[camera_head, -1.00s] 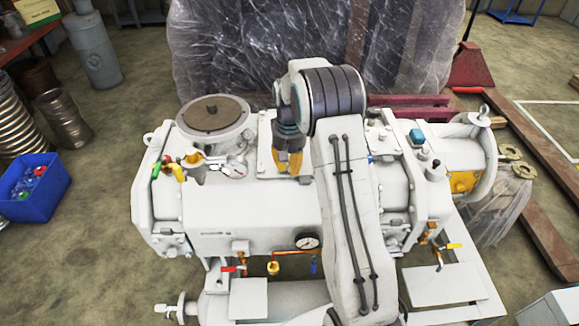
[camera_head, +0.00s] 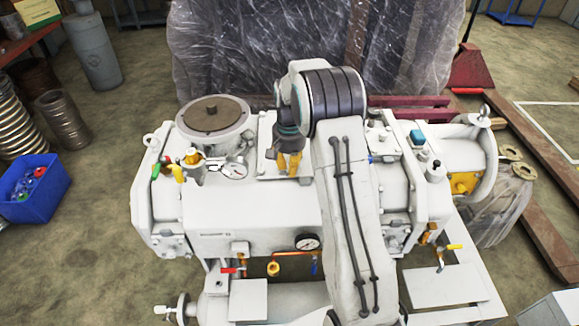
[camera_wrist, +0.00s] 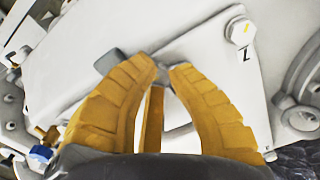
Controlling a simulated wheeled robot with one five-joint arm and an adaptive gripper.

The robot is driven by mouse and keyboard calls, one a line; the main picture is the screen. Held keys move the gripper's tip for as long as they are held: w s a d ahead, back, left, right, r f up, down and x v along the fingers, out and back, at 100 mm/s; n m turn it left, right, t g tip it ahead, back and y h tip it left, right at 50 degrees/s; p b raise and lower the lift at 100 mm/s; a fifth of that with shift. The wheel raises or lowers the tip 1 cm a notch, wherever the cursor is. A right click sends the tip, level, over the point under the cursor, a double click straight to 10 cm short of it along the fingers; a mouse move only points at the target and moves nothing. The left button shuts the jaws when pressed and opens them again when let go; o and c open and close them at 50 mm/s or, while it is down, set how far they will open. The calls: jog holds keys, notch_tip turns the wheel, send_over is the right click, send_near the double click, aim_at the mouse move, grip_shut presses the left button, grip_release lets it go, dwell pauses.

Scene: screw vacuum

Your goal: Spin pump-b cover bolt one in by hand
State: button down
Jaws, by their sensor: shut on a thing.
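The pump's flat light-grey cover plate (camera_head: 266,133) lies on top of the machine body; it fills much of the wrist view (camera_wrist: 205,50). My gripper (camera_head: 289,172) points down over this plate, and in the wrist view its yellow fingers (camera_wrist: 170,72) converge at the plate. They are shut on a small grey piece, which I take to be the cover bolt (camera_wrist: 168,77). The fingers hide most of it, so its thread and how deep it sits cannot be seen. A darker grey block (camera_wrist: 108,61) shows just left of the fingertips.
Coloured valve handles (camera_head: 166,172) are farther left. My arm covers the machine's middle right. A blue bin (camera_head: 33,188) is on the floor at left.

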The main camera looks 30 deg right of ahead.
jog(key=c, duration=1.1)
grip_release()
notch_tip(320, 180, up, 12)
dwell(0.5)
